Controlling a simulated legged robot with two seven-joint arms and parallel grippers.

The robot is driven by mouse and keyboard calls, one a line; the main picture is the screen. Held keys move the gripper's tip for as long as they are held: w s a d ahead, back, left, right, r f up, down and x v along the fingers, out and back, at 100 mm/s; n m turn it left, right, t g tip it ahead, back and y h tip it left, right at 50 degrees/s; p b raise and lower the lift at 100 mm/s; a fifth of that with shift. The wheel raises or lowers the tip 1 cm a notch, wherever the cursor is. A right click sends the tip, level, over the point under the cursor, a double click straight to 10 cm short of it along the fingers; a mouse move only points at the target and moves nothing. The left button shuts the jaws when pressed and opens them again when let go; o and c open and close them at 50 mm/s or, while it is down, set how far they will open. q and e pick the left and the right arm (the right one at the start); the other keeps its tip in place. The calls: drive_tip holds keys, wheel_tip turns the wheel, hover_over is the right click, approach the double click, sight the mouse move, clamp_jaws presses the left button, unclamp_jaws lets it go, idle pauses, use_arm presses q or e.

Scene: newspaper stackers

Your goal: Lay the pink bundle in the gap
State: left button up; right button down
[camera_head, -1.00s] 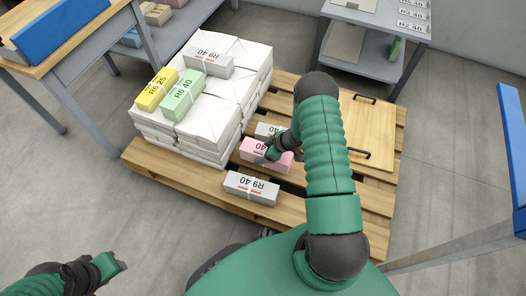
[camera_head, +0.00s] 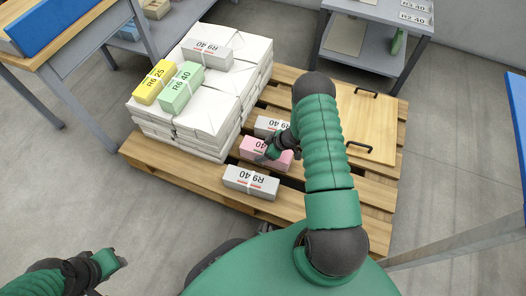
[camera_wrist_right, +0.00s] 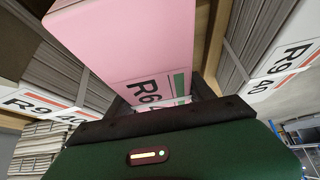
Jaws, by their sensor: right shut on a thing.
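The pink bundle (camera_head: 258,147), with R6 40 on its label, is between two grey R9 40 bundles on the wooden pallet in the head view. The near grey bundle (camera_head: 249,182) is at the pallet's front, the far grey bundle (camera_head: 267,126) partly hidden behind the pink one and my arm. My right gripper (camera_head: 271,156) is shut on the pink bundle, which fills the top of the right wrist view (camera_wrist_right: 135,45), with grey labels on both sides. I cannot tell whether it touches the pallet. My left gripper (camera_head: 118,259) is low at the left, away from everything; its jaws are unclear.
A stack of white paper (camera_head: 215,108) stands on the pallet's left, with yellow (camera_head: 154,82), green (camera_head: 181,88) and grey (camera_head: 208,50) bundles on top. A wooden board with black handles (camera_head: 365,125) lies at the right. Tables stand around the pallet.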

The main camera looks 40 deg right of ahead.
drive_tip(key=shift+f, duration=0.35)
drive_tip(key=c, duration=0.5)
unclamp_jaws()
drive_tip(key=shift+o, duration=1.1)
